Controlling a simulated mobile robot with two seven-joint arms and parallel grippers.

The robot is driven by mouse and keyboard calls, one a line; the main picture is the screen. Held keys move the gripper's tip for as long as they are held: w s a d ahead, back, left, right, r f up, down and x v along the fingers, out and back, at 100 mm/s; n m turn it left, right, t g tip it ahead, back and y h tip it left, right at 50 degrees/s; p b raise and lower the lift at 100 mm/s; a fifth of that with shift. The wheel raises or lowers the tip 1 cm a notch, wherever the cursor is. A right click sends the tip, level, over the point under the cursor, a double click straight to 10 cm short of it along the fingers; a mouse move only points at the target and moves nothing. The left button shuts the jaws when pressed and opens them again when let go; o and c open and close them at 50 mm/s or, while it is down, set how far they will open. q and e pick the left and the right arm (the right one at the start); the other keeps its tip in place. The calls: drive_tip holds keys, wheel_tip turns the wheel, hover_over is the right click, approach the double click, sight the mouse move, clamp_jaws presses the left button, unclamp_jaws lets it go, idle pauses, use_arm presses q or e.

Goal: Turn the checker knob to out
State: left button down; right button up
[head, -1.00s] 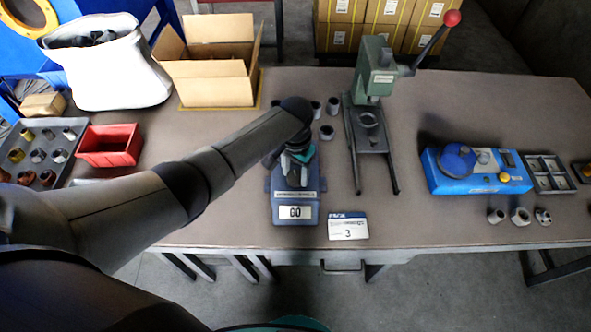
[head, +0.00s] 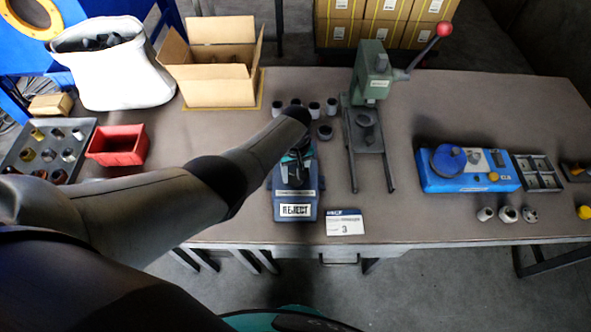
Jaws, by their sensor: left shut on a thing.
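The checker (head: 295,196) is a small blue box on the table, left of the press. Its front sign (head: 295,210) reads REJECT. My left gripper (head: 294,168) is over the top of the checker, shut on what seems to be the checker knob. My forearm and wrist come in from the left and cover much of the gripper. The knob and its pointing direction are hidden. My right gripper is not in view.
A green press (head: 374,80) with a red-tipped lever stands right of the checker. A blue device (head: 465,172) is farther right. A red bin (head: 117,146) is left.

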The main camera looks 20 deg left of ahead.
use_arm(q)
drive_tip(key=n, duration=0.5)
drive_tip(key=shift+n+p, duration=0.3)
drive_tip(key=shift+p, duration=0.05)
drive_tip(key=n, duration=1.2)
drive_tip(key=shift+n, duration=0.3)
drive_tip(key=n, duration=0.5)
drive_tip(key=shift+n+b, duration=0.3)
drive_tip(key=shift+c, duration=1.1)
unclamp_jaws()
